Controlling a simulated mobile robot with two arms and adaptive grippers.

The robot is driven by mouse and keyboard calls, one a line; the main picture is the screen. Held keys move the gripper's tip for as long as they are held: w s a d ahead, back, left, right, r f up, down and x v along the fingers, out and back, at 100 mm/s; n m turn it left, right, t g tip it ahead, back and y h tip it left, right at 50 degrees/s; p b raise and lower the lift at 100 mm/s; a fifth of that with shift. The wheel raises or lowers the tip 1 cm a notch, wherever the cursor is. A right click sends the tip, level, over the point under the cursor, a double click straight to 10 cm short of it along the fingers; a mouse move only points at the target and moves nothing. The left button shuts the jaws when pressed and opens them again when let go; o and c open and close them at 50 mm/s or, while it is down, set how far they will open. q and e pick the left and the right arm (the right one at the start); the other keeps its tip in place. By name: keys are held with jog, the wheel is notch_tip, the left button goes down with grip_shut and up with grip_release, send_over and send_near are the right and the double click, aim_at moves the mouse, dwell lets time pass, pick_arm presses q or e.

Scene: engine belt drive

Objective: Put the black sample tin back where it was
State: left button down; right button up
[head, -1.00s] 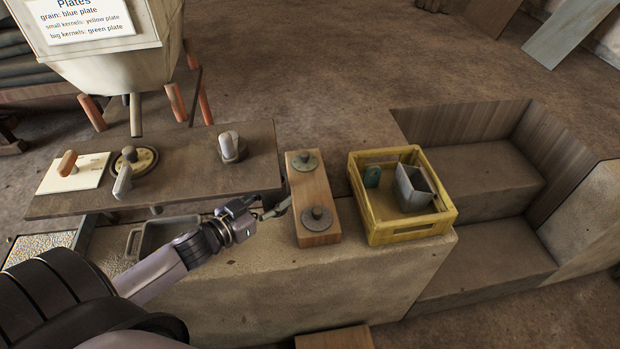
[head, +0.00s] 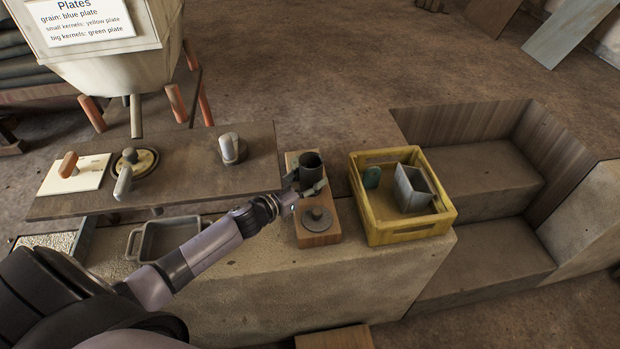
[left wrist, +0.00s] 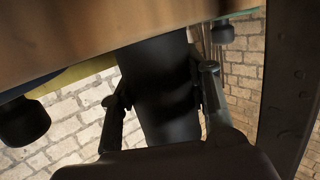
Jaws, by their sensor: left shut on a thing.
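The black sample tin (head: 311,163) is a dark, open-topped cylinder. In the head view it shows upright over the back part of the wooden block (head: 318,239), covering the back round fitting. I cannot tell whether it rests on the block or is held above it. My left gripper (head: 306,188) is shut on the tin from the near left side. In the left wrist view the tin (left wrist: 158,85) is a dark cylinder between the two fingers. The front round metal fitting (head: 317,218) on the block is uncovered. My right gripper is not in view.
A yellow crate (head: 411,232) stands just right of the block, holding a grey container (head: 412,188) and a green piece (head: 372,177). A dark board (head: 190,178) with several handled parts lies left. A grey tray (head: 168,242) sits in front of it. Steps (head: 485,262) drop away right.

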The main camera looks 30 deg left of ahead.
pick_arm(q)
jog(key=shift+f, duration=0.15)
jog(key=c, duration=1.2)
grip_release()
jog(key=shift+o, duration=0.2)
jog(key=shift+r, duration=0.2)
jog(key=v, duration=1.2)
jog(key=shift+f, duration=0.1)
